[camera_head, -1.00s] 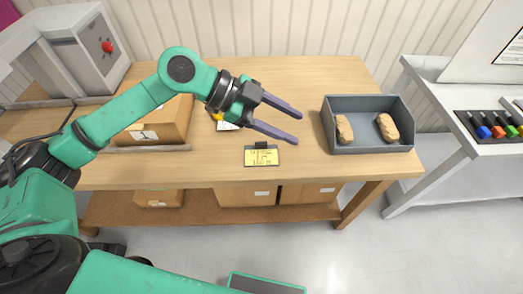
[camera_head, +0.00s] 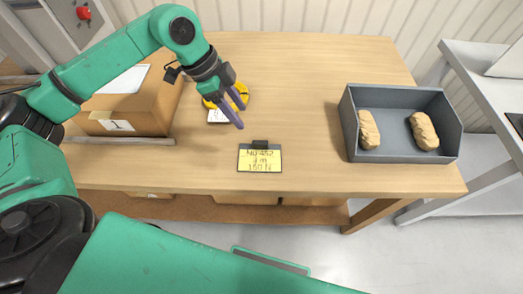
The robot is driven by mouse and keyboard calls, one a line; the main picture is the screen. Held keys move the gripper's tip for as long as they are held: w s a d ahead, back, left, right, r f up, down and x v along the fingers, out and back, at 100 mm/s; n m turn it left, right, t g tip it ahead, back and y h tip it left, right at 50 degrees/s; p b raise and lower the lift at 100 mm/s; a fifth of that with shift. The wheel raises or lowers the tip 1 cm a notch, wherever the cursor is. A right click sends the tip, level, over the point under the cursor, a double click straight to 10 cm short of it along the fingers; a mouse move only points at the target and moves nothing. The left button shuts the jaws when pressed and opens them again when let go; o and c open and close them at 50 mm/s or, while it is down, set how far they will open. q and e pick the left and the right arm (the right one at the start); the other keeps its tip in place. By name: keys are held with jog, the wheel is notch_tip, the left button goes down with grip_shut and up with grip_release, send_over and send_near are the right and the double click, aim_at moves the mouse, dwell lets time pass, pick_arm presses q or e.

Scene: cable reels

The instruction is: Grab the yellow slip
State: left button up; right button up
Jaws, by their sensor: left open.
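The yellow slip (camera_head: 260,161) lies near the front edge of the wooden table, with handwriting on it and a dark clip at its top edge. My left gripper (camera_head: 239,112) is above the table, behind and slightly left of the slip. Its two purple fingers are apart, with nothing seen between them, and point down toward the front right. It does not touch the slip. My right gripper is not in view.
A yellow round object (camera_head: 242,96) and a white label (camera_head: 219,116) lie partly behind the fingers. A cardboard box (camera_head: 135,104) stands left. A grey tray (camera_head: 398,97) with two tan lumps stands right. The table (camera_head: 308,120) between slip and tray is clear.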

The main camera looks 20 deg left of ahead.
aim_at(260, 142)
pick_arm(q)
jog(key=p+x, duration=0.3)
jog(key=x, duration=0.9)
jog(key=shift+s+d+f, duration=0.1)
jog(key=shift+d+f, duration=0.05)
jog(key=shift+f, duration=0.05)
grip_shut()
